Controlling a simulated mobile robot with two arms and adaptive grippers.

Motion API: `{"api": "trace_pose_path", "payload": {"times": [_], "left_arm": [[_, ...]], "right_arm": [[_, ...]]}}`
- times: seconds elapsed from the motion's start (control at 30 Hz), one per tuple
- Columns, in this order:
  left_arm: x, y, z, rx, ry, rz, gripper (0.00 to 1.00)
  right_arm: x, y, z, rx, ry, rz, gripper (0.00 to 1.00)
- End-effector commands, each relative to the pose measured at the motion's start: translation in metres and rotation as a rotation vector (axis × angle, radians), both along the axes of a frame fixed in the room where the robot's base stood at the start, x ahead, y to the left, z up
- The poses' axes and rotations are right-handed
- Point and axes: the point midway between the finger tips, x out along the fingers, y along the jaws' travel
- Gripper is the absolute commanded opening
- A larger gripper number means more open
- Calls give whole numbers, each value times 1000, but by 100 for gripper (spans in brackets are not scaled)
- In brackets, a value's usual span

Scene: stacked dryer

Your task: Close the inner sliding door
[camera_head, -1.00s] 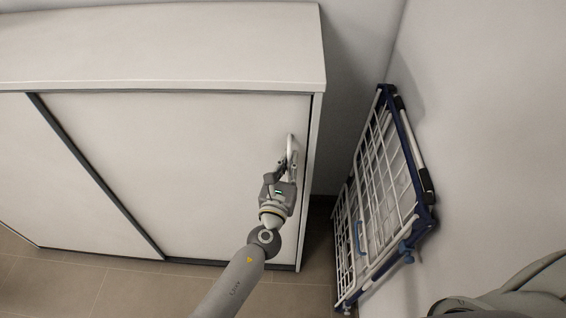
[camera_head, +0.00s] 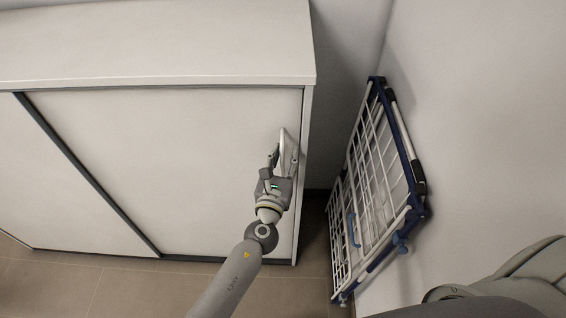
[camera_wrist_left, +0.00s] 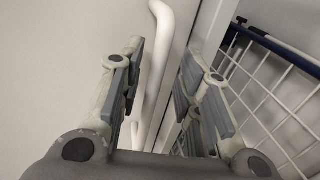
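A white cabinet has two sliding doors, a right door panel (camera_head: 180,150) and a left door panel (camera_head: 30,185), with a dark upright strip (camera_head: 85,172) between them. I cannot tell which is the inner one. A white bar handle (camera_head: 284,139) is on the right door near its right edge; it also shows in the left wrist view (camera_wrist_left: 161,60). My left gripper (camera_head: 282,160) is open at the handle. In the left wrist view its fingers (camera_wrist_left: 158,85) stand apart, with the handle between them, closer to the left finger. My right gripper is not in view.
A folded drying rack (camera_head: 375,190) with white bars and a blue frame leans at the wall right of the cabinet. A narrow gap separates it from the cabinet. Tiled floor (camera_head: 60,285) is clear in front.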

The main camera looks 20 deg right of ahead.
Motion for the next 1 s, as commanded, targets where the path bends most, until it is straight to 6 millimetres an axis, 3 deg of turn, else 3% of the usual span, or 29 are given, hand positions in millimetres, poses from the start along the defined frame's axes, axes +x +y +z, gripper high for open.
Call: {"api": "trace_pose_path", "payload": {"times": [0.17, 0.7, 1.0], "left_arm": [[-13, 8, -2, -2, 3, 1, 32], [-95, 55, -1, 1, 2, -3, 32], [-103, 60, 0, 1, 1, -3, 32]], "right_arm": [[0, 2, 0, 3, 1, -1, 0], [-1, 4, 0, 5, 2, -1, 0], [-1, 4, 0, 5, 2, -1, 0]]}}
